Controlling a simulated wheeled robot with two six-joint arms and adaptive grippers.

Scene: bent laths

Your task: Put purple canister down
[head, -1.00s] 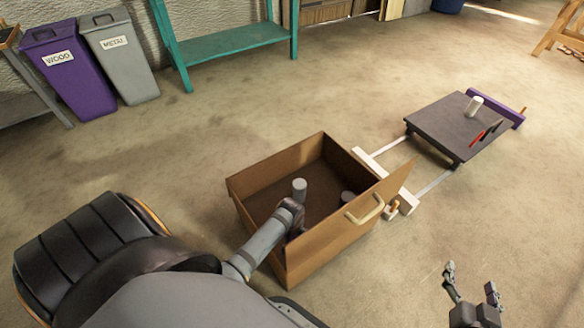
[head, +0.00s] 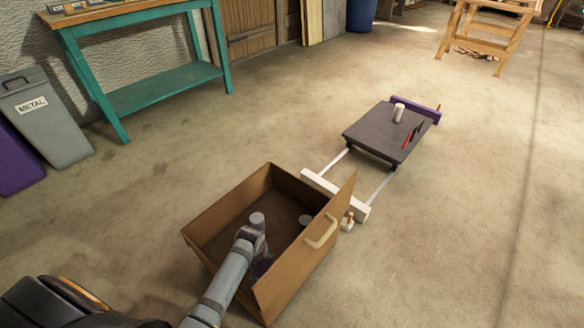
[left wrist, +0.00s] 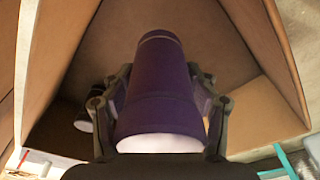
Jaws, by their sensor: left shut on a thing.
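The purple canister (left wrist: 158,75) has a pale end cap and fills the middle of the left wrist view. My left gripper (left wrist: 156,98) is shut on it, with a finger on each side. In the head view my left arm reaches down into an open brown drawer-like box (head: 216,208), and only a little purple (head: 262,268) shows below the wrist. Whether the canister touches the box floor is hidden. My right gripper is out of view.
A dark canister (head: 305,221) stands in the box near its handle side; it also shows in the left wrist view (left wrist: 86,118). A pale handle (head: 321,232) is on the box's right wall. A low dark platform (head: 375,132) carries a white canister (head: 399,112). Open floor lies right.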

